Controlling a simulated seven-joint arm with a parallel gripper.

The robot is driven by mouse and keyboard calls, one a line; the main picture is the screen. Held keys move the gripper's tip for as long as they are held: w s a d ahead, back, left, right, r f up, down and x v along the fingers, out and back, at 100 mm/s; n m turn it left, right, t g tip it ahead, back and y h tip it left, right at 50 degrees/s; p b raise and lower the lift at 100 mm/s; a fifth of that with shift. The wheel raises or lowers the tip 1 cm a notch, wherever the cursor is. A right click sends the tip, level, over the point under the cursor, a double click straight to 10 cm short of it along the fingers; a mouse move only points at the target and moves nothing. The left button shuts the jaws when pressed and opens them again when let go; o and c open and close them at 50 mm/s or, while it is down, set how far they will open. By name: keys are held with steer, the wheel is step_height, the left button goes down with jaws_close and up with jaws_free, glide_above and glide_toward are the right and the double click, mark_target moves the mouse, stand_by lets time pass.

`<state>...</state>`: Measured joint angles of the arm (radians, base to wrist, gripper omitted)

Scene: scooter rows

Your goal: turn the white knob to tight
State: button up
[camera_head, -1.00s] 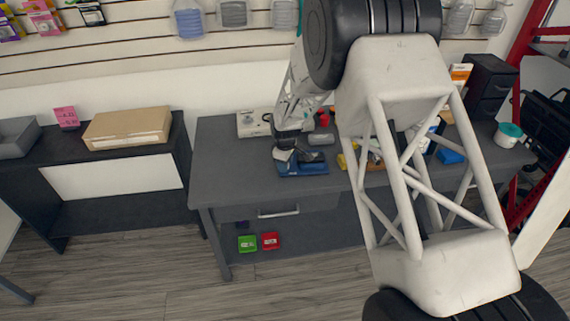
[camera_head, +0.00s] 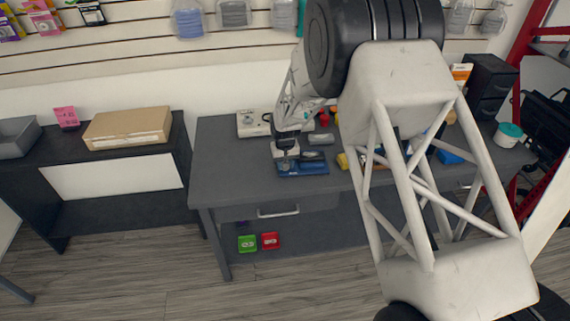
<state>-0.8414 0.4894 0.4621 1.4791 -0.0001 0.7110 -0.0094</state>
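My gripper (camera_head: 285,157) is small and dark in this view, pointing down over the left part of a blue base (camera_head: 310,169) on the grey workbench. A white part (camera_head: 277,150) shows beside and partly behind my gripper at that base; it may be the white knob or its mount, but it is too small to tell. A grey block (camera_head: 312,155) sits on the base to the right. I cannot make out the finger gap, contact with the white part, or any tight marking.
A white device (camera_head: 252,124) stands behind on the workbench (camera_head: 235,165), with a grey block (camera_head: 321,139) nearby. My arm hides much of the bench's right half. A yellow item (camera_head: 342,161) lies right of the base. The bench's left front is clear.

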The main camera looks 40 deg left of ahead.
steer(key=shift+m, duration=1.1)
steer(key=o, duration=0.9)
steer(key=shift+r, duration=0.15)
steer(key=shift+r, duration=3.8)
